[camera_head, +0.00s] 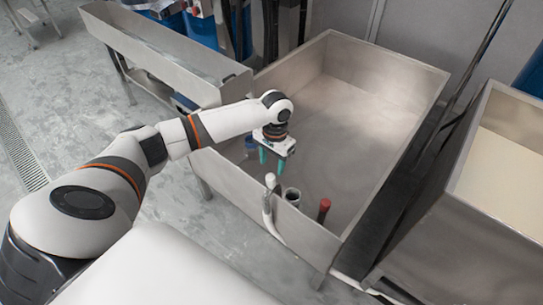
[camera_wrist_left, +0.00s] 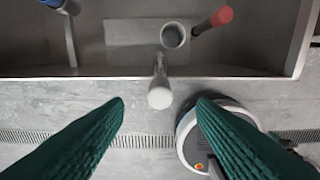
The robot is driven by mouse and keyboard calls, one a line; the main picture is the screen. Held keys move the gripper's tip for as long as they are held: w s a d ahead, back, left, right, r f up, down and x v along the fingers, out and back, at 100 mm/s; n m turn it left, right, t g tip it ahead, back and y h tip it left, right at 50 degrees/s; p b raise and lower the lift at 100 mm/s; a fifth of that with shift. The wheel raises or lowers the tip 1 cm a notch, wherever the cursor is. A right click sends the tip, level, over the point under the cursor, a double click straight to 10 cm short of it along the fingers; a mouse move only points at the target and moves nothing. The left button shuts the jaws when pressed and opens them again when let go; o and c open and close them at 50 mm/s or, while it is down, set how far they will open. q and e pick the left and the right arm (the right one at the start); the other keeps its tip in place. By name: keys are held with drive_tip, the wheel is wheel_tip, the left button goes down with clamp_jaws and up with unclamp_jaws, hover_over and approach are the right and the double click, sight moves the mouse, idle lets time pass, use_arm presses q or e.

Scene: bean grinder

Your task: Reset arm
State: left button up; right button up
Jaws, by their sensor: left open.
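My left gripper (camera_head: 272,162) has two green fingers pointing down, spread apart with nothing between them. It hangs above the near left corner of a large metal basin (camera_head: 400,68). In the left wrist view the gripper (camera_wrist_left: 160,103) shows its ribbed green fingers apart. A white-topped upright piece (camera_head: 270,181) stands at the basin's near wall, close to the fingers. In the wrist view its rounded white end (camera_wrist_left: 160,97) appears between the fingertips, but I cannot tell the depth gap. My right gripper is not in view.
A small dark-mouthed cup (camera_head: 293,195) and a red-ended piece (camera_head: 324,208) are near the basin's front wall. A blue-ended piece (camera_head: 250,143) is left of the gripper. A long metal trough (camera_head: 165,50) stands behind left; another metal bin (camera_head: 500,205) stands right.

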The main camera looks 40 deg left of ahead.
use_arm(q)
drive_tip(key=shift+w+r, duration=0.15)
drive_tip(key=shift+r, duration=1.3)
drive_tip(key=s+d+f+m+t+h, duration=0.1)
drive_tip(key=s+d+f+m, duration=0.15)
drive_tip(key=s+d, duration=0.45)
drive_tip(key=s+d+f+m+t+h, duration=0.15)
drive_tip(key=s+d+f, duration=0.3)
drive_tip(key=d, duration=0.45)
drive_tip(key=s+a+r+n+t+y, duration=0.1)
drive_tip(key=s+a+r, duration=0.1)
drive_tip(key=s, duration=0.5)
drive_tip(key=s+a+r+n+t+y, duration=0.1)
drive_tip(key=s+r+n, duration=0.1)
drive_tip(key=s, duration=0.4)
wheel_tip(320, 180, down, 23)
drive_tip(key=s+g+p, duration=0.2)
drive_tip(key=p, duration=0.1)
drive_tip(key=s+a+f+p, duration=0.1)
drive_tip(key=s+a+f, duration=0.1)
drive_tip(key=s+f, duration=0.4)
drive_tip(key=s+a+f+p, duration=0.1)
drive_tip(key=s+f, duration=0.6)
drive_tip(key=s, duration=0.3)
drive_tip(key=shift+s+a+f+m+g+p, duration=0.15)
drive_tip(key=shift+a+f+m+g+p, duration=0.15)
drive_tip(key=shift+a+g+p, duration=0.1)
